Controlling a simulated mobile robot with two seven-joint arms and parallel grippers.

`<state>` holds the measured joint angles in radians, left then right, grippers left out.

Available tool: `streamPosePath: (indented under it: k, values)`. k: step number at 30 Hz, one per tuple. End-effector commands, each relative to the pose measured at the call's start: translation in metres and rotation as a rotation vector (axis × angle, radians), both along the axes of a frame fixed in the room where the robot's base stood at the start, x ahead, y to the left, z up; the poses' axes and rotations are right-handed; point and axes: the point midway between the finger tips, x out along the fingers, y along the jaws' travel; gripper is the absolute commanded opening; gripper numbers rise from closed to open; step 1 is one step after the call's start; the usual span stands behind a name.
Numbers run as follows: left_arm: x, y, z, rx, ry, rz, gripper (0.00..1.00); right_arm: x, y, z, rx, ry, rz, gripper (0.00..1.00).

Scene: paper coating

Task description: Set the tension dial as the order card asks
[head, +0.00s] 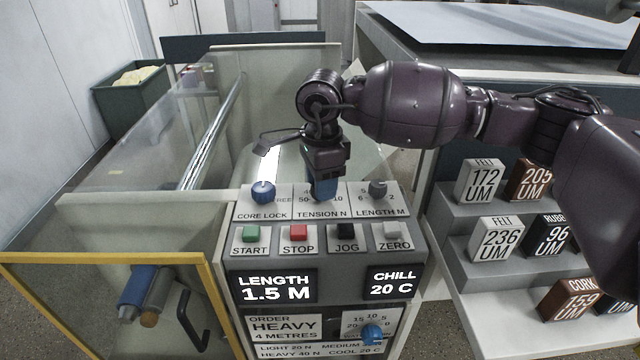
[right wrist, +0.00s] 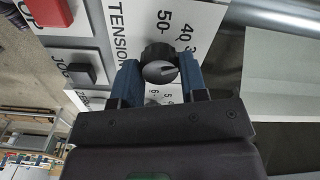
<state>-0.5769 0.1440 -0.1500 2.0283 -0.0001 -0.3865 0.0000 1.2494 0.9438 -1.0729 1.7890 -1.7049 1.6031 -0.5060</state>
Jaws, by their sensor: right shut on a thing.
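My right gripper (head: 324,192) reaches down onto the tension dial on the machine's grey panel and hides most of it in the head view. In the right wrist view the blue fingertips (right wrist: 160,78) are shut on either side of the dark round tension dial (right wrist: 160,62). A pale line shows on the dial's face; I cannot tell which number it marks. Scale numbers 50 and 40 show beside it. The order card (head: 283,328) reads HEAVY, 4 METRES. A legend (head: 305,351) below reads LIGHT 20 N and HEAVY 40 N. My left gripper is out of view.
The blue core lock knob (head: 263,192) and dark length dial (head: 377,188) flank the tension dial closely. START, STOP, JOG and ZERO buttons (head: 298,233) lie below. Displays read LENGTH 1.5 M (head: 274,288) and CHILL 20 C. A blue chill knob (head: 372,334) is lower. Labelled blocks (head: 497,240) stand right.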

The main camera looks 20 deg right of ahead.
Motion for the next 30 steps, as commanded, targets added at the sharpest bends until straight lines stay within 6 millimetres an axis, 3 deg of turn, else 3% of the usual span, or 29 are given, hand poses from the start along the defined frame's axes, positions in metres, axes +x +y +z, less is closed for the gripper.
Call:
streamPosePath:
  k: [12, 30]
  values:
    - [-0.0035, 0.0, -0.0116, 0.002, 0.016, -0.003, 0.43, 0.0006, 0.0001, -0.0007, 0.001, 0.0, 0.244, 0.16]
    - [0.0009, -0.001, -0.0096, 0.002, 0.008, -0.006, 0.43, 0.0008, 0.0002, 0.0015, 0.001, -0.003, 0.3, 0.16]
